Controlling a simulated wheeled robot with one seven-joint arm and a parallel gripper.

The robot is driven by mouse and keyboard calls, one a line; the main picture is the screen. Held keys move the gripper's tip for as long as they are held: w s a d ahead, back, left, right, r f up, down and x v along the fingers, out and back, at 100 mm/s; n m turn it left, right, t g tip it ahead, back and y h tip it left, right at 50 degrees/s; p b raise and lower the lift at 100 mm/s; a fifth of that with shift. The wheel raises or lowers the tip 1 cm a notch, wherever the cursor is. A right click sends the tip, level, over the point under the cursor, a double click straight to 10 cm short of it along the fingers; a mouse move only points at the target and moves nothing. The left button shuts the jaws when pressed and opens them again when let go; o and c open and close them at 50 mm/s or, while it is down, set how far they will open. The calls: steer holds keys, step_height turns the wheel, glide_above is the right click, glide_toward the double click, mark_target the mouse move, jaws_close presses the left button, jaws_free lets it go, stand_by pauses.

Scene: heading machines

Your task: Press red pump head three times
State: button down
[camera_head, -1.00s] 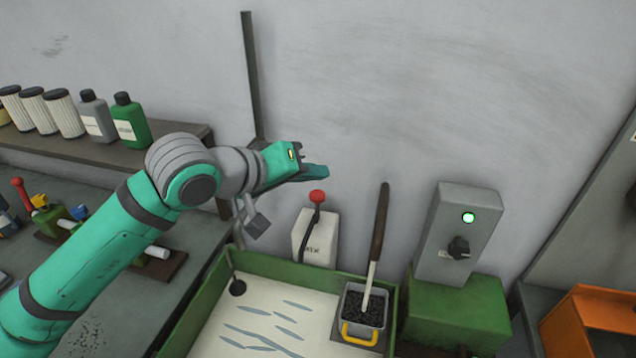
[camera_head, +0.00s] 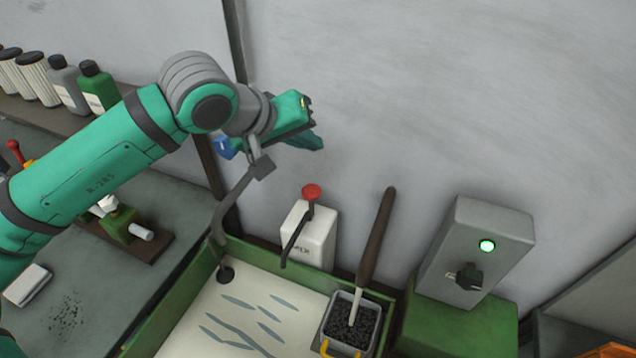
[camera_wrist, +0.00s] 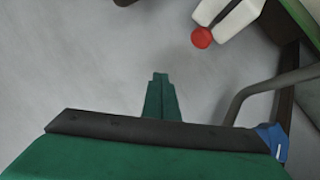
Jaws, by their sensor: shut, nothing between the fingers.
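The red pump head (camera_head: 311,192) sits on top of a white pump bottle (camera_head: 309,238) that stands against the wall behind the green-rimmed tray. A dark spout bends down from the head. My gripper (camera_head: 318,143) is above the pump head, apart from it, with its fingers shut and empty. In the wrist view the shut fingertips (camera_wrist: 160,78) point toward the wall, and the red pump head (camera_wrist: 202,38) shows up and to the right of them, not touching.
A green-rimmed tray (camera_head: 180,302) with a pale floor lies in front. A grey tub of dark granules (camera_head: 351,318) with a long-handled tool (camera_head: 377,236) stands to the right. A grey control box (camera_head: 475,250) with a green light is farther right. A bent grey pipe (camera_head: 233,200) rises left of the bottle.

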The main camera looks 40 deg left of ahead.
glide_above(311, 189)
steer(key=s, duration=0.1)
step_height(311, 189, down, 7)
steer(key=shift+s+r, duration=0.1)
steer(key=shift+s, duration=0.05)
steer(key=shift+f, duration=0.95)
steer(key=shift+f, duration=1.55)
stand_by(2.8)
steer(key=shift+s+f, duration=0.1)
steer(key=shift+f, duration=0.05)
stand_by(0.3)
steer(key=shift+r, duration=1.65)
steer(key=shift+r, duration=0.15)
